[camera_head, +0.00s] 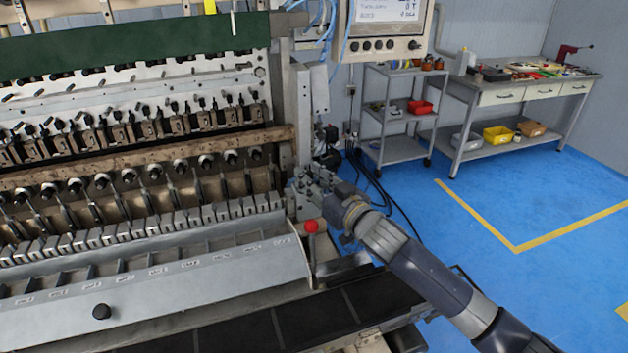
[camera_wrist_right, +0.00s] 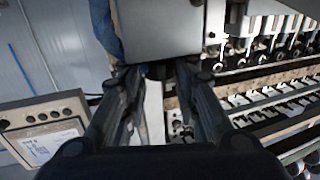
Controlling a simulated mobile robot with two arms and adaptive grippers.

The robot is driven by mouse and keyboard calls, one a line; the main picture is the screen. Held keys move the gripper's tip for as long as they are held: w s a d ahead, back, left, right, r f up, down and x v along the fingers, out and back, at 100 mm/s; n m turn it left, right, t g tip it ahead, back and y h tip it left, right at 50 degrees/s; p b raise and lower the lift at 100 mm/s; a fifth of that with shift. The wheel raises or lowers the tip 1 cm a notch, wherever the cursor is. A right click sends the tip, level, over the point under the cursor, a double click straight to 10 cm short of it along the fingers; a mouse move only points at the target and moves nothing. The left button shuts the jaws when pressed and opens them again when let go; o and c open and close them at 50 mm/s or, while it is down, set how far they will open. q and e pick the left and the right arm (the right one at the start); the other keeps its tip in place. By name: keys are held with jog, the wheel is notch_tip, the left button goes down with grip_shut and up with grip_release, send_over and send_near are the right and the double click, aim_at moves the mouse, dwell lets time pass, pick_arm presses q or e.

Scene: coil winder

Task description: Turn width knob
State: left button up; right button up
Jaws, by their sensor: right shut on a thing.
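The coil winder (camera_head: 150,250) fills the left of the head view. My right gripper (camera_head: 312,182) reaches in from the right to the machine's right end frame, above a red ball-topped lever (camera_head: 311,227). In the right wrist view, my right gripper's fingers (camera_wrist_right: 160,74) come close together at a grey metal box (camera_wrist_right: 160,28) on the machine. They are shut on what seems to be the width knob, which the fingers and the gripper body mostly hide. Its turning angle cannot be seen. My left gripper is not in view.
A control panel (camera_head: 385,45) hangs above right of the gripper. Dark cables run down behind the wrist. A grey shelf cart (camera_head: 393,110) and a workbench (camera_head: 500,95) stand farther back. The blue floor (camera_head: 480,205) on the right is clear.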

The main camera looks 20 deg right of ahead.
jog(key=shift+a+r+m+t+h+b, duration=0.1)
jog(key=shift+a+m+t+h+b, duration=0.15)
jog(key=shift+m+h, duration=0.55)
jog(key=shift+a+r+m+t+h+b, duration=0.1)
jog(key=shift+m+t+h+b, duration=0.15)
jog(key=shift+m+h, duration=0.55)
jog(key=shift+h, duration=0.5)
jog(key=o, duration=1)
jog(key=shift+f, duration=0.15)
notch_tip(320, 180, up, 10)
jog(key=shift+r, duration=0.1)
